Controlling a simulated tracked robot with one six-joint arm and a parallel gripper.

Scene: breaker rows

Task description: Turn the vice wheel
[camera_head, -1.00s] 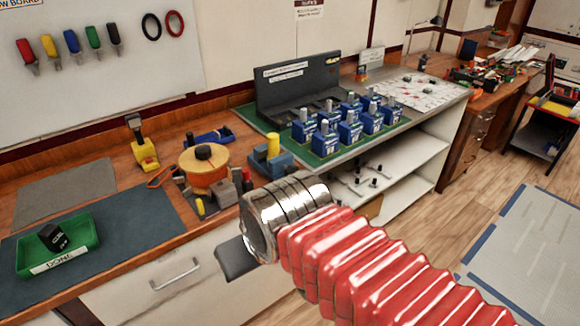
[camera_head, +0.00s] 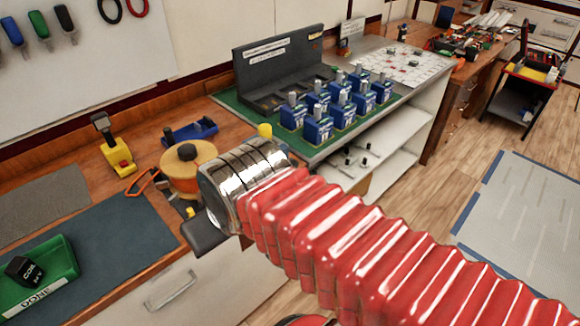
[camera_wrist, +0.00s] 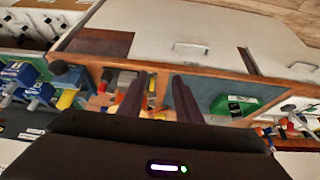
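In the head view, an orange drum with a black knob (camera_head: 188,166) stands on the bench just beyond my wrist. The yellow top (camera_head: 265,131) of a blue device shows above my metal wrist, which hides the rest. I cannot tell which part is the vice wheel. My gripper's dark end (camera_head: 206,232) hangs over the bench's front edge. In the wrist view, the two dark fingers of my gripper (camera_wrist: 164,80) are apart with nothing clearly between them. Grey blocks (camera_wrist: 125,79) lie beside the left finger. A dark round knob (camera_wrist: 62,68) and a yellow cylinder (camera_wrist: 67,98) are further left.
Several blue breakers (camera_head: 318,128) stand on a green mat right of my wrist. A green bin (camera_head: 62,262) with a black block sits at the left on a dark mat (camera_head: 110,235). A yellow tool (camera_head: 118,155) stands near the wall.

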